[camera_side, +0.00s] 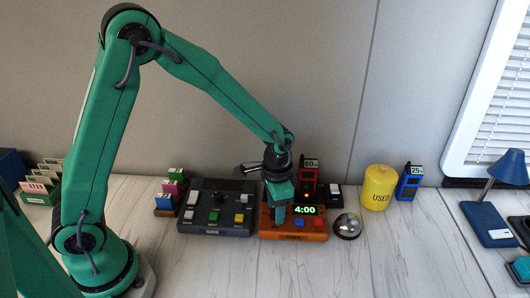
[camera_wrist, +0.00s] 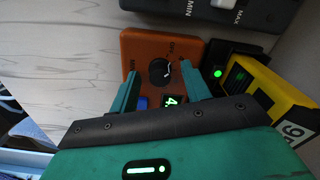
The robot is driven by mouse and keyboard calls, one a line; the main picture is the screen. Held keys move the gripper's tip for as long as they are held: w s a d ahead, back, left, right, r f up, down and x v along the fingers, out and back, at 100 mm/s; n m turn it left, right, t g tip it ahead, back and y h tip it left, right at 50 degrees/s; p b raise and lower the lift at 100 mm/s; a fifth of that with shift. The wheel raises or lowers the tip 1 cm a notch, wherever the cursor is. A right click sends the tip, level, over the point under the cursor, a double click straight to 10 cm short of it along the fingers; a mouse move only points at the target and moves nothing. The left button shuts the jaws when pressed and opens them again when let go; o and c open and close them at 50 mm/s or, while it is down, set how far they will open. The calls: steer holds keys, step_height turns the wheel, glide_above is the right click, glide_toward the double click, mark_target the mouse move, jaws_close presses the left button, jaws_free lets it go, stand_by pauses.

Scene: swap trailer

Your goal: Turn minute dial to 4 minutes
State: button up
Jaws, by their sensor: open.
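The orange timer box (camera_side: 292,234) stands on the pale wooden table, and its green display (camera_side: 305,210) reads 4:00. In the wrist view the orange box (camera_wrist: 140,45) carries a round black dial (camera_wrist: 158,74) with a white pointer mark. My gripper (camera_side: 279,209) points down at the left part of the box in the side view and hides the dial there. In the wrist view my gripper (camera_wrist: 160,78) is open, with one finger on each side of the dial. A gap shows between the fingers and the dial. The display is partly hidden in this view.
A black control panel (camera_side: 213,229) with coloured buttons and sliders stands close on the left. A silver bell (camera_side: 347,227), a yellow canister (camera_side: 379,187) and a red device reading 60 (camera_side: 309,180) stand nearby. A yellow device (camera_wrist: 262,88) is close to the right finger. The front table is clear.

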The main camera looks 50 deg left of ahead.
steer(key=c, duration=1)
steer(key=shift+m, duration=1)
steer(key=o, duration=1)
steer(key=shift+r, duration=0.1)
